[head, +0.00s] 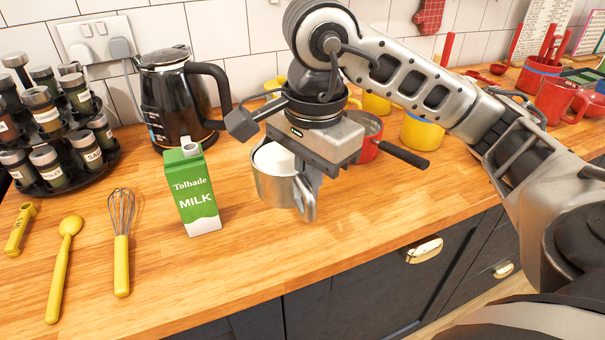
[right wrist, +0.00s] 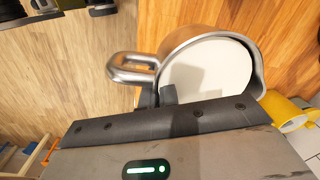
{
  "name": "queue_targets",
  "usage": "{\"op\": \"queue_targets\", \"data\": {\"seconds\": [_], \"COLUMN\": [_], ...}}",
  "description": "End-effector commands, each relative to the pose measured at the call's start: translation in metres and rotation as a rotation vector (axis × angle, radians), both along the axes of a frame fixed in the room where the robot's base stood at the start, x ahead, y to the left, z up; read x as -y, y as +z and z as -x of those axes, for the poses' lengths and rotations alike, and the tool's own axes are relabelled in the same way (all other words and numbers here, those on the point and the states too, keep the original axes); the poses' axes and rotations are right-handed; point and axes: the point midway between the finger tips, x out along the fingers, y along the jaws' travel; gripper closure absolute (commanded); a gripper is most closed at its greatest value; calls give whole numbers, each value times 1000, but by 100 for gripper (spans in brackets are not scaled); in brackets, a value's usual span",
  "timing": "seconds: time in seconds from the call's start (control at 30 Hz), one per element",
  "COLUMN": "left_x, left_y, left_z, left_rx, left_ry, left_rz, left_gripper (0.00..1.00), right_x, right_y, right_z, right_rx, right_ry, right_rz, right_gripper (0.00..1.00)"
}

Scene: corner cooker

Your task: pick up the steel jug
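The steel jug (head: 272,178) is near the middle of the head view, with white liquid inside and its handle towards the front right. My right gripper (head: 308,172) is directly over its rim on the handle side. In the right wrist view, the jug (right wrist: 259,75) has its handle (right wrist: 130,68) pointing left. The two fingers of the gripper (right wrist: 158,95) are close together on either side of the jug's wall, one inside and one outside, beside the handle. I cannot tell whether the jug's base touches the counter. My left gripper is not in view.
A green milk carton (head: 195,190) stands left of the jug, with a black kettle (head: 175,95) behind it. A red saucepan (head: 370,140) and yellow mugs (head: 422,132) are behind right. A whisk (head: 122,235) lies left. The front counter (head: 300,245) is clear.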

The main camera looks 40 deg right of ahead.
Motion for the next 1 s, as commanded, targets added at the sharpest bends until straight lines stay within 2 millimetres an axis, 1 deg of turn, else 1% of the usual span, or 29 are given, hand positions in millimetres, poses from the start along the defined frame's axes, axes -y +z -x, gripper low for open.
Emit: {"op": "queue_targets", "data": {"seconds": [0.2, 0.43, 0.7, 1.0], "left_x": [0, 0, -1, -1], "left_y": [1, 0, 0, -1], "left_z": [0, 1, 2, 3], "left_rx": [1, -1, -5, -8], "left_ry": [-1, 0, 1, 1], "left_rz": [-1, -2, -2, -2], "left_gripper": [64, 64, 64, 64], "right_x": [-7, -13, -17, -19], "right_y": [10, 16, 21, 22], "right_z": [18, 32, 41, 46], "right_rx": [4, 3, 3, 1], "right_ry": [1, 1, 1, 0], "right_rz": [0, 0, 0, 0], "right_gripper": [100, 100, 100, 100]}}
